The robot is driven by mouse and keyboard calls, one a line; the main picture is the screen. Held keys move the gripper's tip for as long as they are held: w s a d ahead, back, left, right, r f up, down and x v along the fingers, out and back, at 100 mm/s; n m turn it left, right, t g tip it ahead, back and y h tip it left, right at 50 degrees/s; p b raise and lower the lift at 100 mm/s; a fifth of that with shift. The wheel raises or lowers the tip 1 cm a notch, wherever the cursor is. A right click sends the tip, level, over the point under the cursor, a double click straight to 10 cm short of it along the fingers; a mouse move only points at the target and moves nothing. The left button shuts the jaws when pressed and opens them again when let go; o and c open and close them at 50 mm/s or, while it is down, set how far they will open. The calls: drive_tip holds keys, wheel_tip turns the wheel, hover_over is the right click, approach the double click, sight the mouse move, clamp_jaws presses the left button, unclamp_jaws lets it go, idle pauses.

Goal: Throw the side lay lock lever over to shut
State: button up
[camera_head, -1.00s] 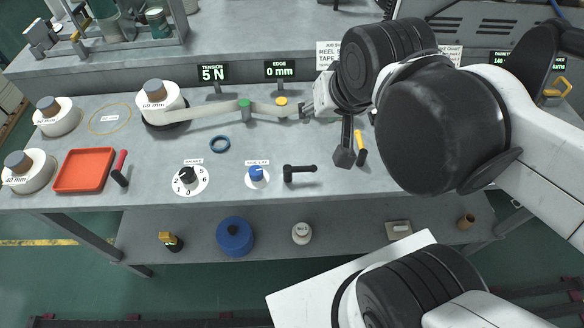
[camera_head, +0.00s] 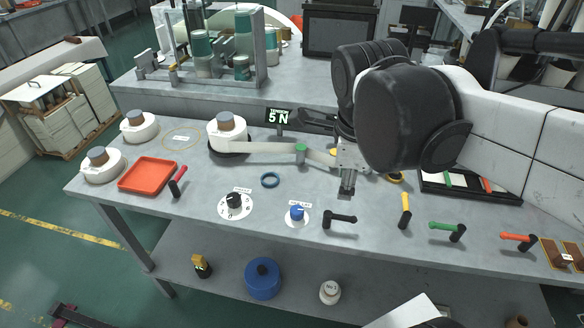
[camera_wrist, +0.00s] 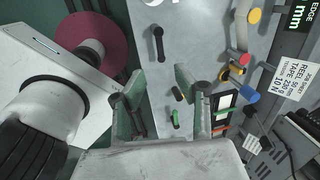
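The black side lay lock lever (camera_head: 341,219) stands on the bench just right of the blue side lay knob (camera_head: 297,213), its arm pointing right in the head view. It also shows in the wrist view (camera_wrist: 158,43), beyond my fingertips. My gripper (camera_head: 347,187) hangs pointing down over the bench, behind the lever in the head view and apart from it. In the wrist view my gripper (camera_wrist: 166,85) has its two fingers spread with nothing held between them. The lever's small label is too small to read.
A yellow-handled lever (camera_head: 405,211), a green-handled lever (camera_head: 447,229) and a red-handled lever (camera_head: 519,240) stand to the right. A numbered black dial (camera_head: 235,203) is left of the blue knob. The web strip (camera_head: 265,149) runs behind. Bare bench lies in front of the lever.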

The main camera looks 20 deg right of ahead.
sight(339, 216)
drive_tip(key=b+x, duration=0.3)
drive_tip(key=x, duration=1.1)
drive_tip(key=shift+s+b, duration=0.15)
drive_tip(key=shift+b, duration=0.2)
drive_tip(key=shift+r, duration=0.1)
clamp_jaws()
